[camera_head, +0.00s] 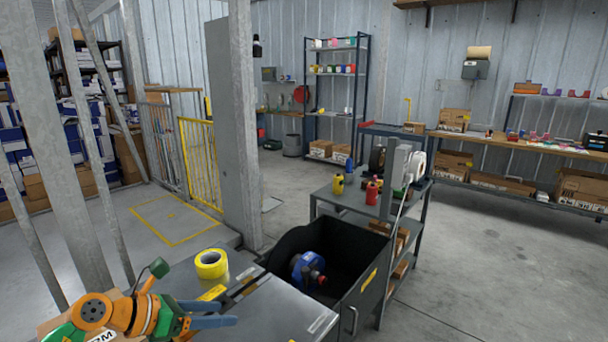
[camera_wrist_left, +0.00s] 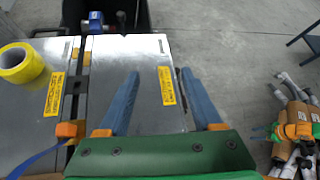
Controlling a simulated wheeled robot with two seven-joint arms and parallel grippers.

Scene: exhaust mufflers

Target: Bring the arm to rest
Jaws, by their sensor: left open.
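My left arm (camera_head: 127,314) comes in at the lower left in the head view, orange and green. Its gripper (camera_head: 236,315) has blue fingers and is over the grey metal table top (camera_head: 275,315). In the left wrist view the two blue fingers (camera_wrist_left: 158,74) stand well apart, with nothing between them. The table top with yellow labels shows below them.
A yellow tape roll (camera_head: 211,263) lies on the table top. Behind it is a black bin (camera_head: 345,255) holding a blue part (camera_head: 307,268). A grey cart (camera_head: 352,200) with small bottles stands beyond. The floor at the right (camera_head: 490,260) is clear.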

